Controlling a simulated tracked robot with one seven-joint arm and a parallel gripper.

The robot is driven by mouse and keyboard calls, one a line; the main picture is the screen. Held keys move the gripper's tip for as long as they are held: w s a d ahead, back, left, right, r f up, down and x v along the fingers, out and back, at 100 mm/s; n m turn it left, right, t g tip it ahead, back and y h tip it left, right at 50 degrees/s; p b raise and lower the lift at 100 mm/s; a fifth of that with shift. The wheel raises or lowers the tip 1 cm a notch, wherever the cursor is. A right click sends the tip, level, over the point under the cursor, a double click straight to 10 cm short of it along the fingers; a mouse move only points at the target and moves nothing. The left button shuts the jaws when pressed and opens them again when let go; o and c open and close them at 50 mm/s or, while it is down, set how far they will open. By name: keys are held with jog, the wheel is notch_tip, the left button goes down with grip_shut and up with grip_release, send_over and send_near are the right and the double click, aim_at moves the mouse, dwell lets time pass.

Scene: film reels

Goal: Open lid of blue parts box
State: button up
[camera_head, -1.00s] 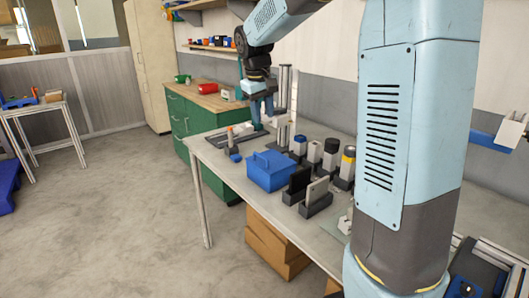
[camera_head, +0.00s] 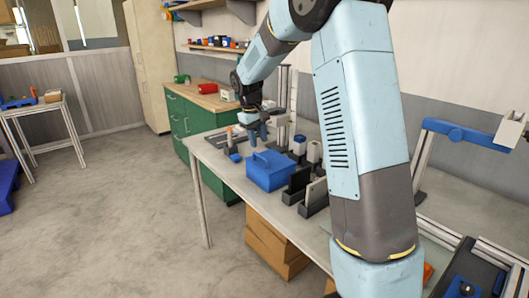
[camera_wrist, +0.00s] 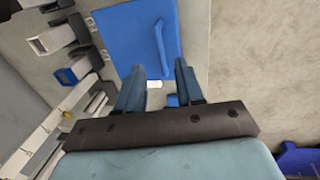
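My gripper (camera_head: 257,134) is above the table just behind the box in the head view.
Black and grey holders (camera_head: 298,184) stand close to the box's right. Several white-and-dark parts (camera_wrist: 52,40) stand to the left of the box in the wrist view. A small blue part (camera_head: 235,157) lies left of the box. Floor (camera_wrist: 255,70) is open beyond the table edge.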

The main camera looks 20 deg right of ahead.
aim_at(261, 157)
jog(key=shift+w+d+f, duration=0.1)
jog(key=shift+d+f, duration=0.1)
jog(key=shift+f, duration=0.8)
jog(key=shift+w+d+f, duration=0.1)
jog(key=shift+d+f, duration=0.05)
jog(key=shift+f, duration=0.9)
jog(key=shift+d+f, duration=0.2)
jog(key=shift+f, duration=0.8)
jog(key=shift+c, duration=0.2)
grip_shut()
